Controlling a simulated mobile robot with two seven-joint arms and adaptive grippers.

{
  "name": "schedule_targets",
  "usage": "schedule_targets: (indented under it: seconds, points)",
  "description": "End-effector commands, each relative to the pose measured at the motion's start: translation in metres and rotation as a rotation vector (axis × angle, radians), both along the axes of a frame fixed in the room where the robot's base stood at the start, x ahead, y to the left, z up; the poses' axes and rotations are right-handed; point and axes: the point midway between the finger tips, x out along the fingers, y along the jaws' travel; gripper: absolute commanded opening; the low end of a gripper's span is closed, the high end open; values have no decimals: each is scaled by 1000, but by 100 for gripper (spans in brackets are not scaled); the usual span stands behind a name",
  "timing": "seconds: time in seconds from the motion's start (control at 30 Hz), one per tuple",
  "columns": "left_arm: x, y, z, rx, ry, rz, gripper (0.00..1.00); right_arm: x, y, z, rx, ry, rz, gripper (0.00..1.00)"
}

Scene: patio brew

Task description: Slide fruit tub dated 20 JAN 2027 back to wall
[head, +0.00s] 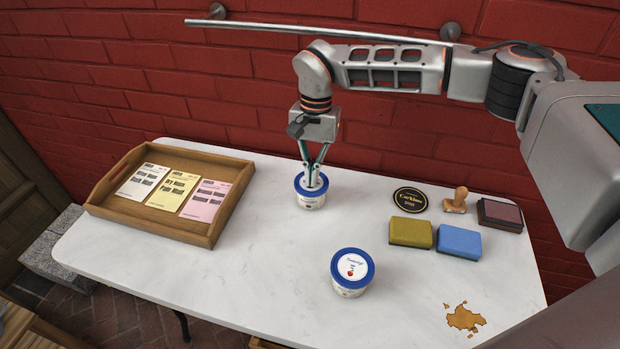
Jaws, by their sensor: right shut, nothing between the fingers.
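One white fruit tub with a blue lid (311,200) stands upright at the middle of the white table (270,270), some way in front of the red wall. My right gripper (312,184) is shut and points down at this tub's lid, with nothing between its fingers. I cannot tell whether the fingertips touch the lid. A second tub with a blue-rimmed lid (352,272) stands nearer the front edge, right of the first. The dates on both tubs are too small to read. My left gripper is not in view.
A wooden tray (222,217) with three cards stands at the left. At the right are a round black coaster (410,200), a wooden stamp (456,200), an ink pad (500,214), an olive sponge (411,232), a blue sponge (459,241) and a brown spill (465,318). Table behind the first tub looks clear.

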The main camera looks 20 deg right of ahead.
Motion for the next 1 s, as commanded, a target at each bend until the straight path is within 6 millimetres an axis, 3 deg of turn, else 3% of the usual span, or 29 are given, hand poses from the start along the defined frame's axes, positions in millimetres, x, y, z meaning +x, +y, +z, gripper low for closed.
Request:
schedule_targets:
  seconds: [0.13, 0.37, 0.6, 1.0]
  points:
    - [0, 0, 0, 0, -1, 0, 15, -1, -3, -4, -6, 3, -2, 0]
    - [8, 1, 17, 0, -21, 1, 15, 0, -2, 13, -4, -1, -1, 0]
    - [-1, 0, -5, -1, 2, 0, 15, -3, 0, -8, -1, 6, 0, 0]
    - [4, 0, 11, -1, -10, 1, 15, -65, 42, -4, -2, 10, 5, 0]
